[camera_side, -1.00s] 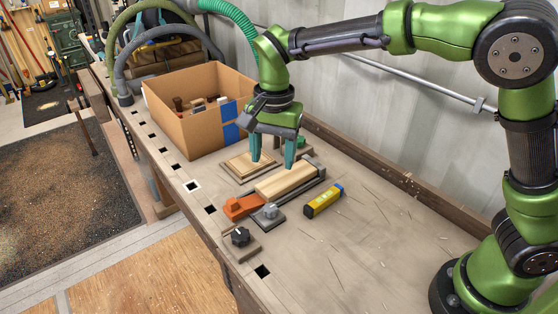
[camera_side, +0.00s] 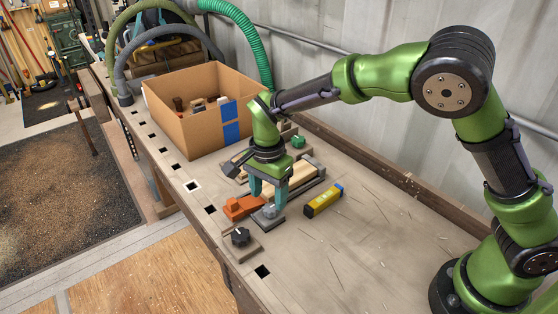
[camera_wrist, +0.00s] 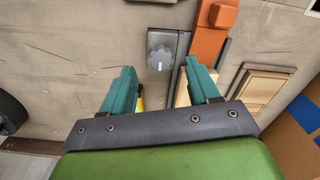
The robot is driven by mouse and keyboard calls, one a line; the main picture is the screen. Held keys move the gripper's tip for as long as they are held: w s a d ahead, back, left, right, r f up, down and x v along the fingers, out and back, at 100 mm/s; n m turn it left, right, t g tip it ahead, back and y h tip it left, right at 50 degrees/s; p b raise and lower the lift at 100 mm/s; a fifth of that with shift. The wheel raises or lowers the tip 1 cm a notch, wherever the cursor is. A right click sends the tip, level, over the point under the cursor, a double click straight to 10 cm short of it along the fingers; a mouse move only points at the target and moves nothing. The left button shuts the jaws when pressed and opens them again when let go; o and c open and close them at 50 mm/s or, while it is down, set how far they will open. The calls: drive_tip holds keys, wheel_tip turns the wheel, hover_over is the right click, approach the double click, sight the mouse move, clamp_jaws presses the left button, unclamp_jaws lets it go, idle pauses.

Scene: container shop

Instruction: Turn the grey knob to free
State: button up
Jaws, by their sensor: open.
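The grey knob (camera_side: 270,211) sits on a dark grey plate (camera_side: 277,222) on the bench, beside the orange block. It also shows in the wrist view (camera_wrist: 160,58), with a small pale mark on its lower edge. My gripper (camera_side: 268,196) is open and empty, pointing down just behind and above the knob in the side view. In the wrist view the teal fingertips (camera_wrist: 160,84) are wide apart, and the knob lies beyond them, roughly centred between them. I cannot tell how high the fingertips are above the plate.
An orange block (camera_side: 241,207) lies close left of the knob, and a yellow level (camera_side: 324,200) lies to its right. A black knob on a board (camera_side: 240,237) is nearer the front. A pale wooden block (camera_side: 301,177) is behind. A cardboard box (camera_side: 183,130) stands back left. The right bench is clear.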

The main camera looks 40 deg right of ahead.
sight(269, 208)
drive_tip(key=shift+f, duration=1.95)
drive_tip(key=c, duration=1)
drive_tip(key=shift+c, duration=0.2)
